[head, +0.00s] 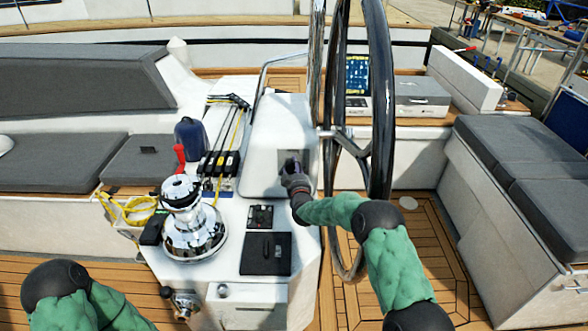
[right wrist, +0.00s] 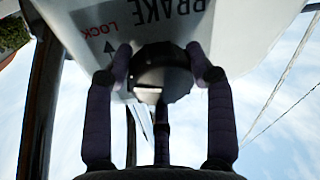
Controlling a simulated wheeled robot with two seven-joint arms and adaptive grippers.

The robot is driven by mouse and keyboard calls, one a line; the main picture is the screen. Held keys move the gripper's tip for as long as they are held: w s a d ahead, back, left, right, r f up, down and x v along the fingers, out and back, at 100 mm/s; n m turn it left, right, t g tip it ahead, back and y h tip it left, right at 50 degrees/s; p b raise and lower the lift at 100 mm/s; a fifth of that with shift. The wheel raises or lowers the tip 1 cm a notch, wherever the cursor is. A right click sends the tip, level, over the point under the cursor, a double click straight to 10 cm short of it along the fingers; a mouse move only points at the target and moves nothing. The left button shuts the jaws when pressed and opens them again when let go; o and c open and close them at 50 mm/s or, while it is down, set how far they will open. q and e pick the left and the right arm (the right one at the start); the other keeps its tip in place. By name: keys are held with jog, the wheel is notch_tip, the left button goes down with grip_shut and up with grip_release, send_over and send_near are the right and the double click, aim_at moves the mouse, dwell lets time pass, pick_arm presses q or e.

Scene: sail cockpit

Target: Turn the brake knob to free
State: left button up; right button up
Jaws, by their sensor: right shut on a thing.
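The brake knob (right wrist: 162,70) is a dark round knob on a pale panel in the right wrist view. The panel (right wrist: 230,18) carries the dark word BRAKE, the red word LOCK and a small dark arrow beside LOCK. My right gripper (right wrist: 158,55) has one finger on each side of the knob and is shut on it. In the head view my right gripper (head: 291,168) is at the face of the white pedestal (head: 262,150), left of the steering wheel. It hides the knob there. Any FREE marking is not visible. My left arm shows at lower left, its gripper out of view.
The large black steering wheel (head: 382,120) stands close to the right of my right gripper. A chrome winch (head: 188,225) and a black hatch (head: 265,254) are on the white console in front. Grey cushions (head: 520,150) line the right side.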

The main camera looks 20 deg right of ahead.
jog(key=n+p, duration=0.1)
jog(key=n, duration=0.1)
jog(key=r+n+p, duration=0.1)
jog(key=n, duration=0.2)
jog(key=shift+w, duration=0.1)
jog(key=n+g+p, duration=0.1)
jog(key=n+p, duration=0.3)
jog(key=n, duration=0.1)
jog(key=shift+a+r, duration=0.1)
jog(key=shift+a, duration=0.05)
jog(key=n+g+p, duration=0.1)
jog(key=n+p, duration=0.5)
jog(key=shift+a+h, duration=0.15)
jog(key=shift+h, duration=0.25)
jog(key=n+p, duration=0.1)
jog(key=n, duration=0.1)
jog(key=n+h+p, duration=0.1)
jog(key=p, duration=0.1)
jog(key=shift+f+n+g, duration=0.35)
jog(key=shift+n+g, duration=0.05)
jog(key=shift+a+f+n, duration=0.1)
jog(key=shift+n, duration=0.3)
jog(key=shift+f, duration=0.15)
jog(key=o, duration=0.9)
jog(key=shift+o, duration=1.3)
jog(key=shift+a, duration=0.1)
